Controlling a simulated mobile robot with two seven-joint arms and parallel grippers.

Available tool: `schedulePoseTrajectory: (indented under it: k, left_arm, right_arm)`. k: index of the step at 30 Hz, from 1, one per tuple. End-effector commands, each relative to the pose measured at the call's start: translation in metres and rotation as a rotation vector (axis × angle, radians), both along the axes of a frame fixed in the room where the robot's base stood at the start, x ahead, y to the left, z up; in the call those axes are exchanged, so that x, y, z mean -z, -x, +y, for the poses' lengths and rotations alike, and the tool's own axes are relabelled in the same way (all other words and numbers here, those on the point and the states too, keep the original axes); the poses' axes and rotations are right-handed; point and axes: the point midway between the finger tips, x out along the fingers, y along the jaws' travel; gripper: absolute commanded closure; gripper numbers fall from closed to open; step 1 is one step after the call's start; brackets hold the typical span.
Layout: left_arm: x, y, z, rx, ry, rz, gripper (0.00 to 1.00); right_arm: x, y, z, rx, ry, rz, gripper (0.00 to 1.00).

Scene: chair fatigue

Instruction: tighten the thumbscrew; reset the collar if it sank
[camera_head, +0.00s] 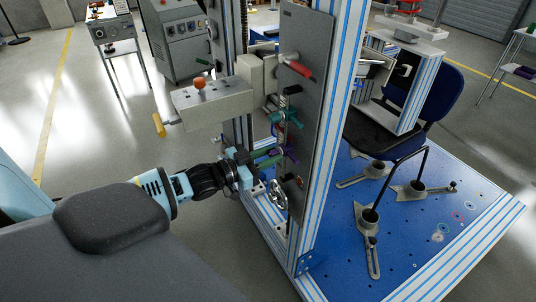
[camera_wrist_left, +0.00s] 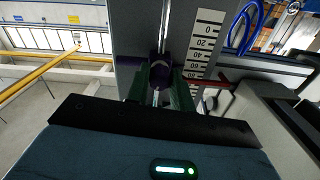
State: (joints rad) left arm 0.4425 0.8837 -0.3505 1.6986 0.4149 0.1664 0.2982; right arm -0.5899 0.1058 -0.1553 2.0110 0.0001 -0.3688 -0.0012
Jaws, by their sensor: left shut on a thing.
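My left gripper (camera_head: 262,160) reaches in from the left to the upright grey panel (camera_head: 309,60) of the test frame. In the left wrist view its two green fingers (camera_wrist_left: 160,92) are shut on a purple knob (camera_wrist_left: 160,68), which looks like the thumbscrew. The knob sits in front of a vertical rod or slot, beside a white scale (camera_wrist_left: 204,40) with black numbers. In the head view the knob is small and partly covered by the gripper. I cannot make out the collar for certain. My right gripper is not in view.
A red-handled lever (camera_head: 299,67) sticks out of the panel above, and a handwheel (camera_head: 278,195) sits below my gripper. A grey box with an orange button (camera_head: 200,84) is above my arm. A dark office chair (camera_head: 432,100) stands behind the frame on the blue base plate (camera_head: 400,265).

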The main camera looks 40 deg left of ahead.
Motion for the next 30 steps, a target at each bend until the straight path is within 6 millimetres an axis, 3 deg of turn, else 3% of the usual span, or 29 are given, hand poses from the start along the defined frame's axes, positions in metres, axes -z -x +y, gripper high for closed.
schedulePoseTrajectory:
  k: [30]
  left_arm:
    - [-0.001, 0.0, 0.001, 0.0, -0.895, -0.372, 1.0]
  right_arm:
    - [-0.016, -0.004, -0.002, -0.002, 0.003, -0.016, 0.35]
